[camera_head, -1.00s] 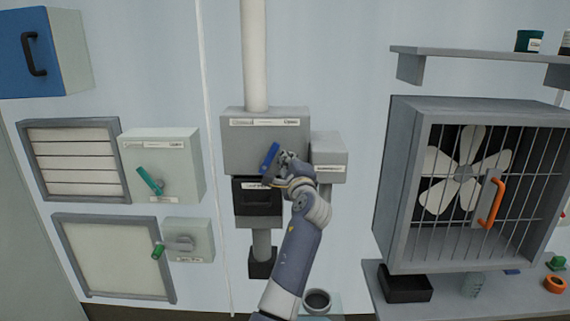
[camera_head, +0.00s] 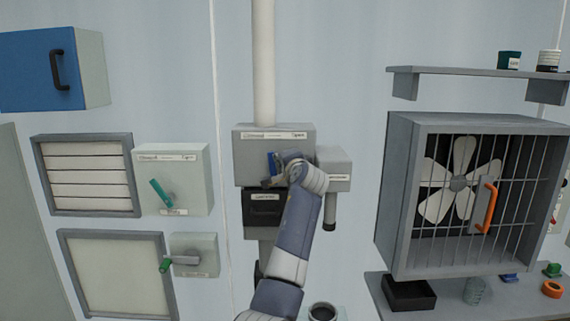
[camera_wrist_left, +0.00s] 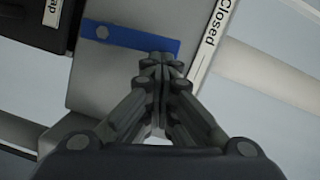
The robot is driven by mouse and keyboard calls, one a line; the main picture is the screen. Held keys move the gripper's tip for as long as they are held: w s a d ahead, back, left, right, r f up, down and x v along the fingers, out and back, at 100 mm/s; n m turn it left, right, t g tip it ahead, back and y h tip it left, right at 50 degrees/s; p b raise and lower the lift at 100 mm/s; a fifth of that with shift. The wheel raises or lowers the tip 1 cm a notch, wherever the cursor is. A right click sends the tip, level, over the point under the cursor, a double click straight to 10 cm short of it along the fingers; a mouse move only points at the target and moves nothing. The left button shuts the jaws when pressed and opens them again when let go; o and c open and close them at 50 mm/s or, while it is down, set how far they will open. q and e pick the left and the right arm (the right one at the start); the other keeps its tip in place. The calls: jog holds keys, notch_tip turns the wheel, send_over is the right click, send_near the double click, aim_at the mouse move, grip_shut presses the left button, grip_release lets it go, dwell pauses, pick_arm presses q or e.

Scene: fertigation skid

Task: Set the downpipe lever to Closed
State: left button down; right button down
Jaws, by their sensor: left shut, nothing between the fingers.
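The downpipe box (camera_head: 246,150) is a grey box on the white pipe, with a label strip along its top. Its blue lever (camera_head: 272,163) stands close to upright on the front, leaning slightly left. In the left wrist view the lever (camera_wrist_left: 130,38) runs from a bolt to a tip pointing toward the "Closed" label (camera_wrist_left: 212,38). My left gripper (camera_wrist_left: 163,62) is shut and empty, its fingertips right at the lever's edge near the tip; I cannot tell whether they touch. In the head view my left gripper (camera_head: 279,176) partly hides the lever. My right gripper is not in view.
A small grey box (camera_head: 334,165) adjoins on the right. Left are boxes with a green lever (camera_head: 160,193) and a green-tipped handle (camera_head: 178,262). A caged fan (camera_head: 458,183) with an orange handle stands right, under a shelf (camera_head: 470,72).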

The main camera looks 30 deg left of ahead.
pick_arm(q)
jog(key=shift+s+a+r+n+h, duration=0.1)
jog(key=shift+s+a+n+h, duration=0.1)
jog(key=shift+a+n, duration=0.3)
jog(key=shift+s+a+r+n+h, duration=0.1)
jog(key=shift+s+a+n, duration=0.15)
jog(key=shift+n, duration=0.45)
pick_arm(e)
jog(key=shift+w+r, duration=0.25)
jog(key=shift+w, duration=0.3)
pick_arm(q)
jog(key=shift+a, duration=0.15)
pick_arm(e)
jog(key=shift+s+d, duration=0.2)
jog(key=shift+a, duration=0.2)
pick_arm(q)
jog(key=shift+p, duration=0.3)
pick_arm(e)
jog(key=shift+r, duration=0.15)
